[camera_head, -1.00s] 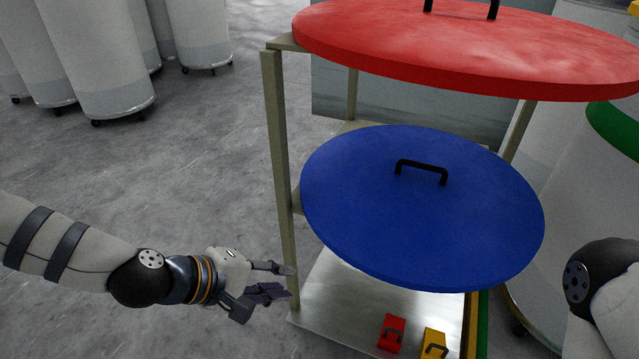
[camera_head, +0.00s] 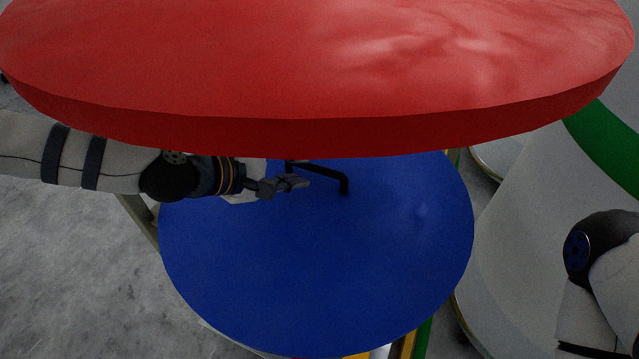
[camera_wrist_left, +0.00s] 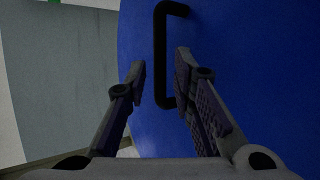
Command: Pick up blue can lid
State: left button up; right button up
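The blue can lid (camera_head: 330,270) lies flat on a lower shelf level, partly under the red lid in the head view. Its black handle (camera_head: 345,182) shows near its far part, half hidden by the red lid's rim. My left gripper (camera_head: 300,182) reaches in from the left, above the blue lid and beside the handle. In the left wrist view the gripper (camera_wrist_left: 160,78) is open, and the handle (camera_wrist_left: 160,60) stands between its two fingers with gaps. The blue lid also fills the right of that view (camera_wrist_left: 260,70). My right gripper is outside the view.
The large red lid (camera_head: 320,70) hangs over the left arm and hides the far part of the blue lid. A pale can with a green band (camera_head: 610,140) stands at the right. Grey floor (camera_head: 80,280) is free at the lower left.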

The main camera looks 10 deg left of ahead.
aim_at(312, 168)
pick_arm(q)
jog(key=x, duration=0.6)
jog(key=shift+w+f+b, duration=0.2)
jog(key=shift+b, duration=0.2)
jog(key=shift+r, duration=0.2)
grip_shut()
